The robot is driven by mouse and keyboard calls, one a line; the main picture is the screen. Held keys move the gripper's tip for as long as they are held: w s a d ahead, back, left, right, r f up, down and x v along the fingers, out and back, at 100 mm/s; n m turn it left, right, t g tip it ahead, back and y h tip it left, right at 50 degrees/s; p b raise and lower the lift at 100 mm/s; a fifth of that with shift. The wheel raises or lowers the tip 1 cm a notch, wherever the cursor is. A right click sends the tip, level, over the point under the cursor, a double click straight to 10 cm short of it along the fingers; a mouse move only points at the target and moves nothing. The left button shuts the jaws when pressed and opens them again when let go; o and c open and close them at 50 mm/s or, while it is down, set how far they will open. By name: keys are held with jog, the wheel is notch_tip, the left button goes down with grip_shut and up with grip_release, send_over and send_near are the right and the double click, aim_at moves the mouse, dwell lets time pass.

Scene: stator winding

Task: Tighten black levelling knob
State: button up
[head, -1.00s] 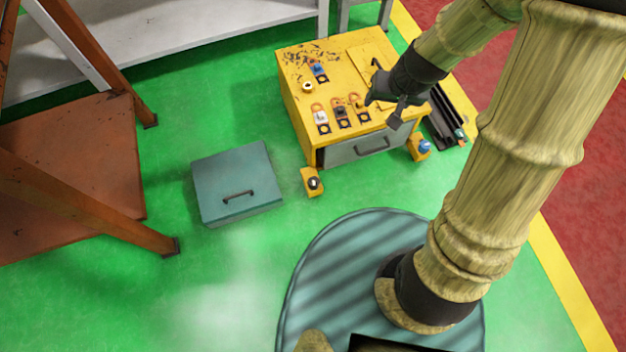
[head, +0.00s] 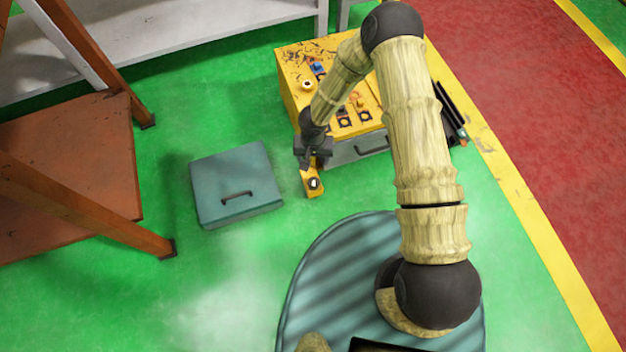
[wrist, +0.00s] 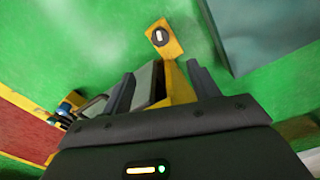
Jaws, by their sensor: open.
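The black levelling knob (head: 314,183) sits on a yellow foot plate (head: 308,176) at the front left corner of the yellow cabinet, near the floor. It has a pale mark across its top. In the wrist view the knob (wrist: 159,37) lies ahead of the fingertips, near the top of the picture. My gripper (head: 311,162) is just behind and above the foot plate in the head view, apart from the knob. Its two fingers (wrist: 160,88) are open in the wrist view, with nothing gripped between them.
The yellow cabinet (head: 293,62) carries several small parts on top, partly behind my arm. A grey-green box (head: 235,180) with a handle lies on the green floor to the left. Black bars (head: 449,110) lie right of the cabinet. An orange-brown frame (head: 70,150) stands at far left.

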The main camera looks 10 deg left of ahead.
aim_at(313, 182)
notch_tip(313, 182, down, 17)
jog(key=b, duration=1)
jog(key=shift+f, duration=0.2)
jog(key=c, duration=0.9)
jog(key=shift+a, duration=0.15)
jog(key=shift+c, duration=0.3)
jog(key=shift+r, duration=0.1)
jog(key=shift+w+m+p, duration=0.1)
jog(key=shift+m+p, duration=0.3)
